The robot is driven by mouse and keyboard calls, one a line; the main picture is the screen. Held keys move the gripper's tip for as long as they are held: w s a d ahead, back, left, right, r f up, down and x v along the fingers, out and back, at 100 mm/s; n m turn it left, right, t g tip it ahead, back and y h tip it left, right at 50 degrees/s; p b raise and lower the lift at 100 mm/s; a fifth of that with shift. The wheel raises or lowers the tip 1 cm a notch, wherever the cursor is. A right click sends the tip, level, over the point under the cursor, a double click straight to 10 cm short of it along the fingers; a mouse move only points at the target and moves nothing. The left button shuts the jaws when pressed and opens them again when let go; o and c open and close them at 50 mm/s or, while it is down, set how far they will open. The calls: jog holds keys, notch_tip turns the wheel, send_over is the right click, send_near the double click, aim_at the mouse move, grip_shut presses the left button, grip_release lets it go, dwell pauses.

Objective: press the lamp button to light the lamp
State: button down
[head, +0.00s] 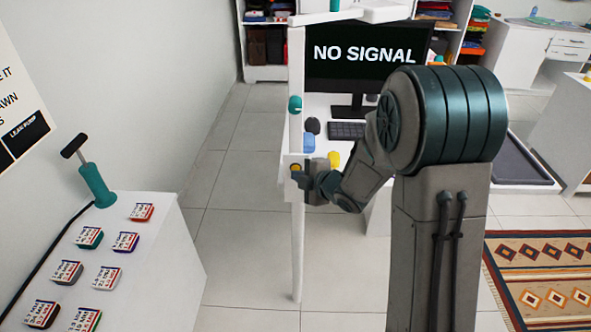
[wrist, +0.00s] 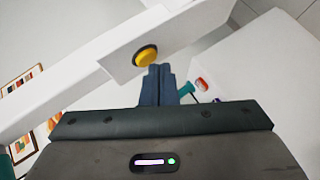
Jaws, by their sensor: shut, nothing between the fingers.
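A round yellow button (wrist: 145,55) in a dark ring sits on a white plate in the wrist view. The button also shows in the head view (head: 295,168), on the plate of a slim white post (head: 297,235). My gripper (wrist: 160,70) is shut and empty, its fingertips just below and slightly right of the button in the wrist view. In the head view my gripper (head: 300,180) is at the plate, at the button's lower right. I cannot tell whether the tips touch the plate. No lit lamp can be made out.
A teal knob (head: 295,104) is on the post above the plate. Behind the post stands a white desk with a monitor (head: 365,55) and keyboard (head: 346,131). A white cabinet (head: 165,245) with small labelled items and a teal pump is at left. Tiled floor (head: 235,190) lies clear between.

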jog(key=shift+w, duration=0.4)
dwell(0.3)
jog(key=shift+s+b, duration=0.6)
jog(key=shift+s, duration=0.2)
jog(key=shift+s, duration=0.1)
jog(key=s+b, duration=0.2)
jog(key=s, duration=0.2)
jog(key=shift+s, duration=0.4)
dwell(0.5)
